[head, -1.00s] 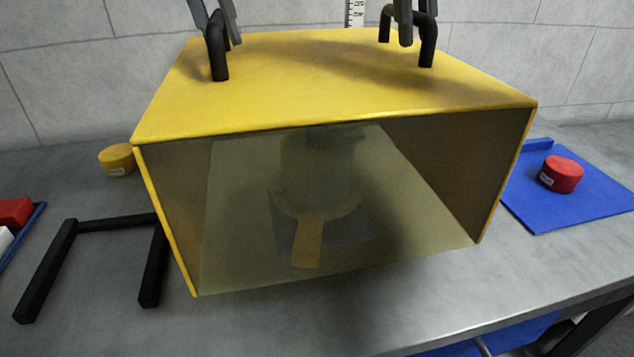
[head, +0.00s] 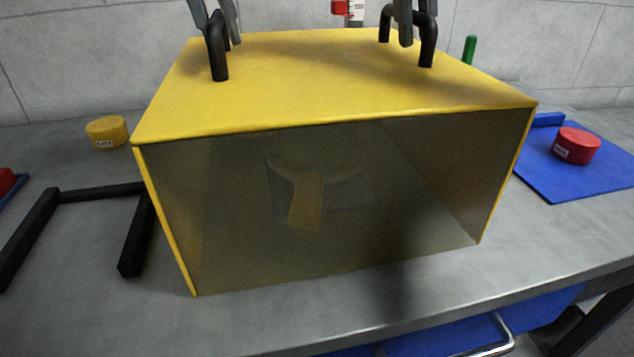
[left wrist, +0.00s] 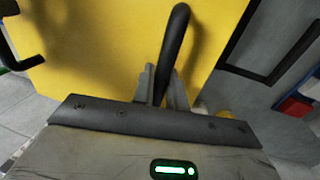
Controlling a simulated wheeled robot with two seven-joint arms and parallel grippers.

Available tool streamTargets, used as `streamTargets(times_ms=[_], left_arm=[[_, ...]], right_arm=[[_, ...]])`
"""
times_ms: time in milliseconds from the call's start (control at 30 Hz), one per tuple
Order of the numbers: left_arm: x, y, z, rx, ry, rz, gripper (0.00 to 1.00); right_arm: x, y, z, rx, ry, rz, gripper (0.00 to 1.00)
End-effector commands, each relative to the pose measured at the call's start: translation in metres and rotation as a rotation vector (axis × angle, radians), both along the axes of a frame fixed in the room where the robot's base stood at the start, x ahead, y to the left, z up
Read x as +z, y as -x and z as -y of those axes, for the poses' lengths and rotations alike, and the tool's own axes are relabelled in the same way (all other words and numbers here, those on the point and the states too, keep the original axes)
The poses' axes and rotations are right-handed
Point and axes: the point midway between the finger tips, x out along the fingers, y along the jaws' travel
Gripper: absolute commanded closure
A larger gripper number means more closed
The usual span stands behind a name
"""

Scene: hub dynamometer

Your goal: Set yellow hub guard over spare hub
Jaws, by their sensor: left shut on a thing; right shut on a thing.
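The yellow hub guard (head: 330,85) is a large box with a yellow top, a see-through front panel and two black handles. It fills the middle of the head view. My left gripper (head: 216,18) is shut on its left handle (head: 217,55); this grip also shows in the left wrist view (left wrist: 162,88). My right gripper (head: 405,22) is shut on its right handle (head: 428,45). Through the dim front panel a round hub-like shape (head: 315,163) with an orange-brown tab (head: 306,200) shows faintly. I cannot tell whether it is inside or behind the guard.
A black frame (head: 100,192) lies on the grey bench at left, close to the guard. A yellow round piece (head: 107,131) is behind it. A red round piece (head: 577,146) sits on a blue mat (head: 590,185) at right. The bench's front edge and a drawer handle (head: 490,345) are in front.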

Motion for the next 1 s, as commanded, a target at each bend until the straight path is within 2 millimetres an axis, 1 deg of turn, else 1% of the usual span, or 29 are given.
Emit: streamTargets(times_ms=[33, 67, 100, 133, 367, 467, 567, 767, 1000], left_arm=[[-0.005, 0.000, -0.001, 0.002, 0.002, 0.003, 1.00], [-0.004, 0.000, -0.001, 0.002, -0.001, 0.000, 0.80], [-0.003, 0.000, -0.001, 0.002, -0.001, 0.000, 0.69], [-0.003, 0.000, -0.001, 0.002, -0.001, 0.000, 0.64], [-0.002, 0.000, 0.000, 0.001, 0.000, 0.000, 0.64], [0.001, 0.000, -0.001, 0.002, 0.000, 0.001, 0.64], [0.012, 0.000, -0.003, 0.003, 0.001, 0.003, 0.64], [0.048, 0.001, -0.010, 0.007, -0.003, 0.006, 0.64], [0.067, 0.002, -0.014, 0.003, -0.003, 0.000, 0.64]], right_arm=[[-0.005, 0.000, 0.001, -0.003, -0.001, 0.004, 1.00], [-0.004, 0.000, 0.001, -0.003, 0.001, 0.001, 0.80], [-0.003, 0.000, 0.001, -0.002, 0.001, 0.001, 0.69], [-0.003, 0.000, 0.001, -0.002, 0.001, 0.001, 0.64], [-0.002, 0.000, 0.000, -0.001, 0.000, 0.000, 0.64], [-0.003, 0.000, 0.000, -0.001, 0.000, 0.000, 0.64], [-0.002, 0.000, 0.000, 0.000, 0.000, 0.000, 0.64], [-0.003, 0.000, 0.000, 0.000, 0.000, 0.000, 0.64], [-0.003, 0.000, 0.000, 0.000, 0.000, 0.000, 0.64]])
